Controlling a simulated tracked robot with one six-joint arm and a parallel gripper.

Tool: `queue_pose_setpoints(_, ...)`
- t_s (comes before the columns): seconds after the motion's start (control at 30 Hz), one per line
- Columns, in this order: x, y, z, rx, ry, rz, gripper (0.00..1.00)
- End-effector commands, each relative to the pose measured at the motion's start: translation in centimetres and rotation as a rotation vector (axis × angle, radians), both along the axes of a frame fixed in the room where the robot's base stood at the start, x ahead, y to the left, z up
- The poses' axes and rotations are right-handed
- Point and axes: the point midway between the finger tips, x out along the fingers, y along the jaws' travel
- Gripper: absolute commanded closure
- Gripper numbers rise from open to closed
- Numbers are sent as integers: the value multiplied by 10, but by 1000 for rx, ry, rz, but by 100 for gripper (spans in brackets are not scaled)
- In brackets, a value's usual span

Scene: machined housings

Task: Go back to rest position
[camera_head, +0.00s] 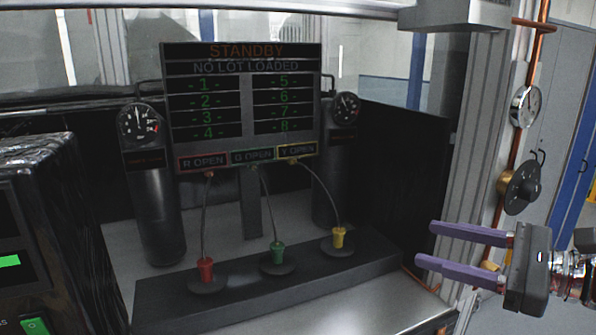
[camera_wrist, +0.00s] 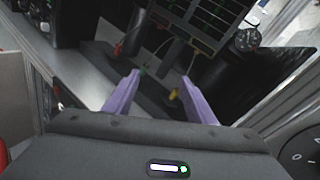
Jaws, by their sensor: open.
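My gripper (camera_head: 424,245) has two purple fingers and a dark grey body. It is at the right of the head view, with its fingers pointing left. The fingers are apart with nothing between them. In the wrist view my gripper (camera_wrist: 160,90) also shows open and empty, with the bench scene beyond the fingertips. It is to the right of the black block (camera_head: 260,285) that carries a red plug (camera_head: 205,270), a green plug (camera_head: 278,252) and a yellow plug (camera_head: 338,238), and is apart from them.
A display panel (camera_head: 245,105) reads STANDBY and NO LOT LOADED, with cables down to the plugs. Gauge-topped cylinders (camera_head: 150,195) flank it. A dark machine (camera_head: 60,230) stands at the left. A round gauge (camera_head: 525,106) and black knob (camera_head: 520,187) sit above my gripper.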

Motion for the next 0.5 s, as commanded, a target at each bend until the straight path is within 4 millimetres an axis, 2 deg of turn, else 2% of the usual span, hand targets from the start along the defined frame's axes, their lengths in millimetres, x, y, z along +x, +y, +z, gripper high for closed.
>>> queue_pose_setpoints(0.03,0,21,-4,-10,3,45,49)
queue_pose_setpoints(0.27,-11,102,-26,-58,16,234,49)
queue_pose_setpoints(0.5,-41,175,-59,-181,22,429,49)
